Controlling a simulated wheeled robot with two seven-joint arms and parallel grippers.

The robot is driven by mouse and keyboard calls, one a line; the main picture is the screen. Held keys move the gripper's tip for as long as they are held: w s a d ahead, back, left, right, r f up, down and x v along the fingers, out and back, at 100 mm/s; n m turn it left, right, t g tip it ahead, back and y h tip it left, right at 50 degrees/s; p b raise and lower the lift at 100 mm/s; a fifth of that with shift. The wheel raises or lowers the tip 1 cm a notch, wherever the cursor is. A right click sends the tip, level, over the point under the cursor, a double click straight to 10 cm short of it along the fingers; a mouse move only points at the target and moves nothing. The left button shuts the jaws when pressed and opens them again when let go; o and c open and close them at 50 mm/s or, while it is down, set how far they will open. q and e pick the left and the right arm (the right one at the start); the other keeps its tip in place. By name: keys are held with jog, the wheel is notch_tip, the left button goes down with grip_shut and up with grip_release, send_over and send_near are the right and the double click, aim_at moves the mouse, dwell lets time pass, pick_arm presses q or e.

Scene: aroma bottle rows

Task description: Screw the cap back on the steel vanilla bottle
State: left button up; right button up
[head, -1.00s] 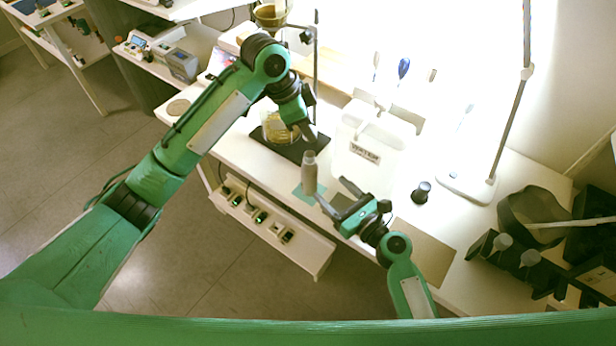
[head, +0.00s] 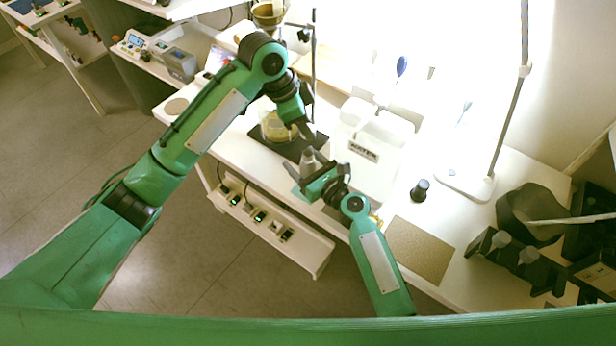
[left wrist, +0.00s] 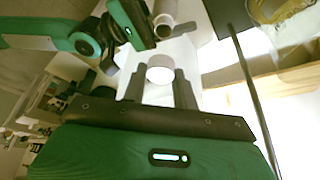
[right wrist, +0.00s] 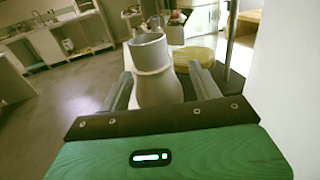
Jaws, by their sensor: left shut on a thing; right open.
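The steel vanilla bottle (head: 308,161) stands upright near the front edge of the bench, partly hidden by my right gripper (head: 298,176). In the right wrist view the bottle (right wrist: 154,78) is between the two spread fingers of my right gripper (right wrist: 162,84), its open neck upward. My left gripper (head: 305,130) is above and behind the bottle. In the left wrist view it is shut on a pale round cap (left wrist: 160,69) between its fingers. The bottle (left wrist: 165,22) shows beyond the cap there, apart from it, beside my right gripper.
A beaker with yellow contents (head: 277,128) stands on a black plate (head: 291,150) behind the bottle. A white labelled water container (head: 368,155) is close on the right. A dark jar (head: 420,190) and a brown mat (head: 418,250) lie farther right. The bench front edge is near.

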grip_shut()
pick_arm(q)
send_over(312, 155)
jog(key=a, duration=0.2)
jog(key=shift+w+d+f, duration=0.1)
jog(key=shift+w+f, duration=0.05)
jog(key=shift+f, duration=1.1)
jog(key=shift+w+d+f, duration=0.1)
jog(key=shift+f, duration=1.1)
jog(key=shift+f, duration=0.15)
jog(key=shift+f, duration=0.75)
jog(key=shift+f, duration=0.6)
